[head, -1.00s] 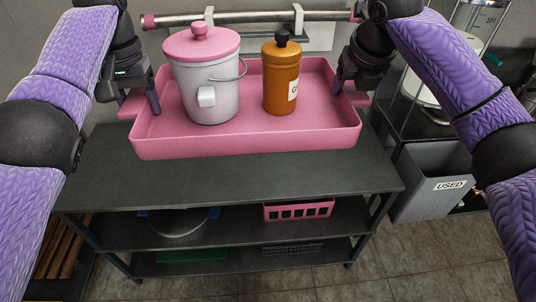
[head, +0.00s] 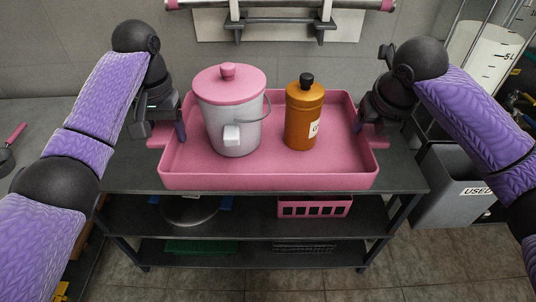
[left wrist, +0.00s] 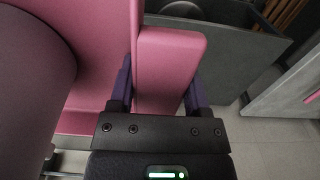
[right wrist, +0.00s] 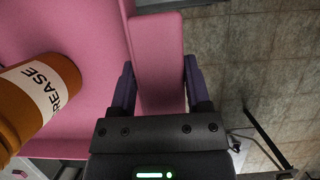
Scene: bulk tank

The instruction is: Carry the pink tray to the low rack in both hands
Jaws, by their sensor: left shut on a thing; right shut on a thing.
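The pink tray (head: 270,181) is level between my two arms, over the front of a dark shelved bench (head: 408,178). I cannot tell whether its bottom touches the bench top. A grey-white can with a pink lid (head: 228,110) stands upright on its left, and an orange-brown bottle (head: 304,118) with a black cap stands beside it; its label reads "GREASE" in the right wrist view (right wrist: 38,90). My left gripper (head: 162,132) is shut on the tray's left handle tab (left wrist: 168,70). My right gripper (head: 372,130) is shut on its right tab (right wrist: 158,60).
The bench's lower shelves hold a pink basket (head: 314,207) and a round metal vessel (head: 190,210). A grey bin marked "USED" (head: 450,190) stands at right. A wall rail (head: 280,4) runs behind. Tiled floor (head: 330,284) is open in front.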

